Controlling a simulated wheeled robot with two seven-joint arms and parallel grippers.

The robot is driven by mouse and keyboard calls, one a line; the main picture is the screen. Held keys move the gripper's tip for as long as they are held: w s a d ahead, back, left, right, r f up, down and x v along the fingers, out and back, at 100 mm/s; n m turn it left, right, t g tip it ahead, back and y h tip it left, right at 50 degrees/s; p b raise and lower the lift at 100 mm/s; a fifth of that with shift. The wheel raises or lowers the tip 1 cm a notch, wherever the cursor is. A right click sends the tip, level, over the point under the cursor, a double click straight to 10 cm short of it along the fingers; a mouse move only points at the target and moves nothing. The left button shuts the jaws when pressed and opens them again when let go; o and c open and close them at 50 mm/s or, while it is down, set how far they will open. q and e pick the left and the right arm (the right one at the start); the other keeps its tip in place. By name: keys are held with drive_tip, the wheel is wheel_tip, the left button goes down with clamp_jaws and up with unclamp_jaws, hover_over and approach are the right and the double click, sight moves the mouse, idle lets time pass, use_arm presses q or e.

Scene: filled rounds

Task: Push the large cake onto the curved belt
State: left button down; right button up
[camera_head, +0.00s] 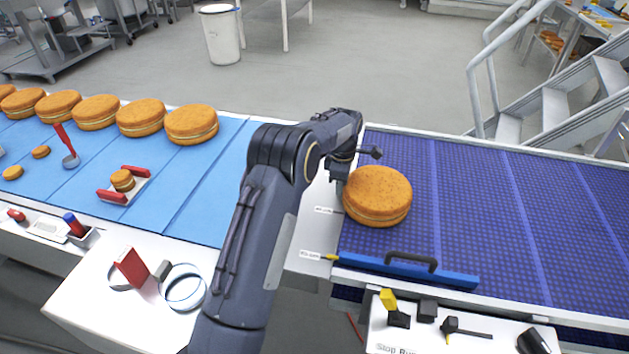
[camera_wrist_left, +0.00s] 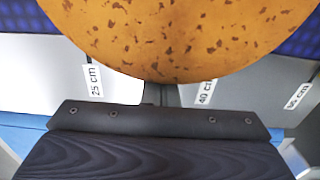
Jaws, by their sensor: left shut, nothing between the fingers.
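The large cake (camera_head: 377,195) is a round, browned cake with a pale filling line. It sits flat at the left end of the dark blue curved belt (camera_head: 470,200), close to the belt's edge. My left gripper (camera_head: 340,172) is shut and empty at the cake's left side, and the arm hides part of it. In the left wrist view the cake (camera_wrist_left: 190,35) fills the top, and the shut fingers (camera_wrist_left: 160,95) point at its near rim. Whether they touch is hard to tell. My right gripper is not in view.
A pale plate (camera_head: 311,225) with distance labels lies between the light blue belt (camera_head: 215,185) and the dark one. Several large cakes (camera_head: 192,124) line the light belt's far side. A blue bar with a black handle (camera_head: 410,268) lies along the dark belt's near edge. The belt's right is clear.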

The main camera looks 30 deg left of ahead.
sight(361, 181)
use_arm(q)
drive_tip(key=d, duration=0.2)
drive_tip(key=w+d, duration=0.1)
drive_tip(key=d, duration=0.2)
drive_tip(key=shift+w+d, duration=0.15)
drive_tip(key=shift+d, duration=0.1)
